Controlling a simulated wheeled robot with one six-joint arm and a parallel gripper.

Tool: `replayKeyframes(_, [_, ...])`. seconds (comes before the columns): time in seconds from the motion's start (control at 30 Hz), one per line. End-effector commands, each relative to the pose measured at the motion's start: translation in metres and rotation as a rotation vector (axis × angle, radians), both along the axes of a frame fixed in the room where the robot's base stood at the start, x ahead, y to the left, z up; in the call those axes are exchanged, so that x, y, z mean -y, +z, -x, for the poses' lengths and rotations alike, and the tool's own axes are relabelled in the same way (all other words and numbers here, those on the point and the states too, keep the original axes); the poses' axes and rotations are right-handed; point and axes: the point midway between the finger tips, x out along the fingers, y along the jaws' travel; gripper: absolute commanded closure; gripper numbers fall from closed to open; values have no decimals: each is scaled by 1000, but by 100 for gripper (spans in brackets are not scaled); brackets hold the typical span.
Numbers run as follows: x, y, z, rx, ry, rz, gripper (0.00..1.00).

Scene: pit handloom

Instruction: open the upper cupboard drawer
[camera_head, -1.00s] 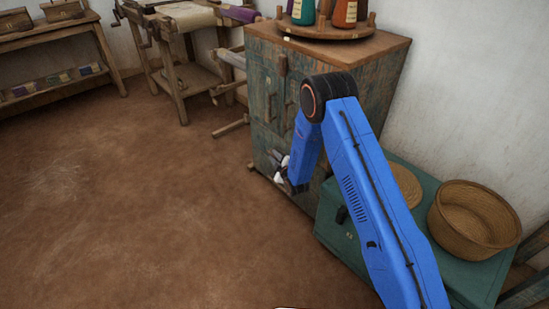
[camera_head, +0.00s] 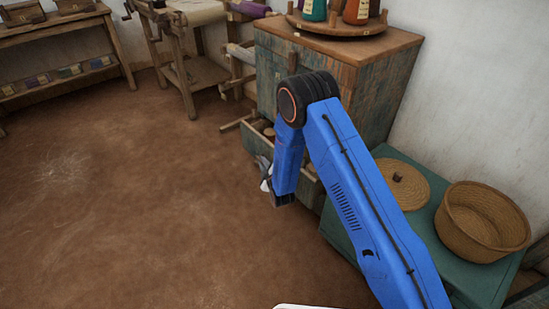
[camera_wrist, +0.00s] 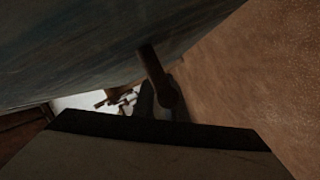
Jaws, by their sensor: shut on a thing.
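The worn green wooden cupboard (camera_head: 372,90) stands against the wall. A drawer (camera_head: 254,146) low in it is pulled out toward the floor side, and brownish contents show inside. My arm hides much of its front, and I cannot tell from here whether another drawer lies below. My gripper (camera_head: 266,175) is at the drawer's front, partly behind my blue arm. In the wrist view, the dark drawer front (camera_wrist: 100,45) fills the upper left. My gripper (camera_wrist: 150,104) is shut on the brown drawer handle (camera_wrist: 155,72).
A teal chest (camera_head: 350,232) stands right of the cupboard, bearing a woven basket (camera_head: 482,228) and a round woven lid (camera_head: 398,187). Bottles stand on a round tray (camera_head: 340,29) on the cupboard. A wooden loom frame (camera_head: 183,75) stands behind. The brown floor (camera_head: 130,200) at left is clear.

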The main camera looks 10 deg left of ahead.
Motion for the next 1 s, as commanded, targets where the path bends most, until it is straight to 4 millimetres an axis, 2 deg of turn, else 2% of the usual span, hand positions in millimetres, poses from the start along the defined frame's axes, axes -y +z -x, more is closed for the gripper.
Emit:
replayKeyframes(0.03, [-13, -1, 12, -2, 6, 2, 100])
replayKeyframes(0.2, [-44, -1, 44, -2, 4, 2, 100])
replayKeyframes(0.5, [-83, -1, 83, -1, 1, 1, 100])
replayKeyframes(0.7, [-96, -1, 96, -2, 0, 2, 100])
replayKeyframes(1.0, [-100, -1, 100, -2, -1, 3, 100])
